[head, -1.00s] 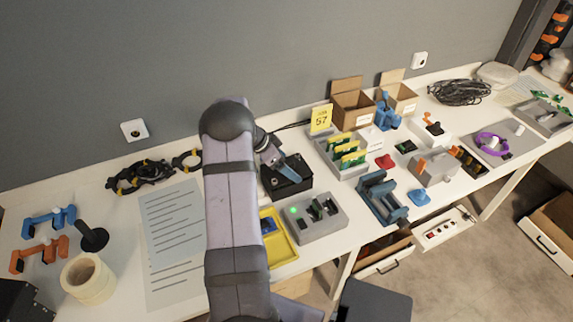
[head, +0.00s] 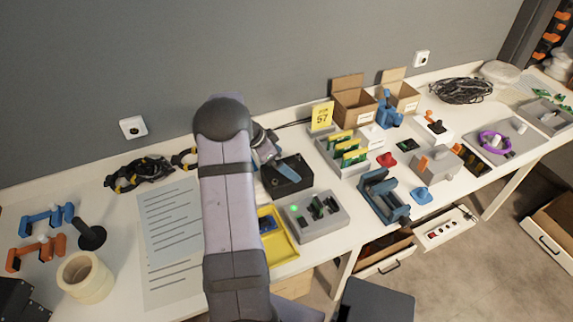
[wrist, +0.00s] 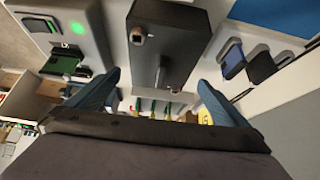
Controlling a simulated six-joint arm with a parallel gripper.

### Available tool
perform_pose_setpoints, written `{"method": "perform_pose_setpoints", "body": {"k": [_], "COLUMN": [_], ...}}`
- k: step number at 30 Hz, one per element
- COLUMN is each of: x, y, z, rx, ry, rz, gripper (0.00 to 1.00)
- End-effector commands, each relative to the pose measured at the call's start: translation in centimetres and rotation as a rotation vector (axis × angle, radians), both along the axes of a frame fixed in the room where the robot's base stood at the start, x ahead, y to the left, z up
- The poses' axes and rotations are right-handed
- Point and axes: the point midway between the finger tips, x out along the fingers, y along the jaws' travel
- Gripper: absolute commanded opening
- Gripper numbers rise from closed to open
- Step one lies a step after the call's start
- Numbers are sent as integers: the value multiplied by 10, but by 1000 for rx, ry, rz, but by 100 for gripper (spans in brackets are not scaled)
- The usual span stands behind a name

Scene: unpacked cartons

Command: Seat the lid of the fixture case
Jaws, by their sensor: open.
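A dark box (head: 292,182), which looks like the fixture case, sits on the bench behind the grey unit with a green light. In the wrist view the dark box (wrist: 188,28) is at top centre, with a short metal post and a pin on it. I cannot tell the lid apart from the case body. My gripper (wrist: 159,80) is open, with its blue fingers apart on either side of the pin. In the head view my gripper (head: 283,171) is over the dark box, partly hidden by my arm. I cannot tell whether the fingers touch it.
The grey unit (head: 333,226) and a yellow tray (head: 283,248) stand in front of the dark box. A tray of green boards (head: 338,140) and a blue fixture (head: 381,195) are to the right. Cables (head: 140,174) and a printed sheet (head: 168,225) lie left.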

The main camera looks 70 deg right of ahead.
Motion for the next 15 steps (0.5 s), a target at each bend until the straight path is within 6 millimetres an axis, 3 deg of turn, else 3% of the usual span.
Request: {"method": "perform_pose_setpoints", "body": {"k": [9,15], "x": [16,20], "y": [15,20], "z": [34,43], "rx": [-2,0], "ry": [-1,-2], "rz": [2,0], "gripper": [100,100]}}
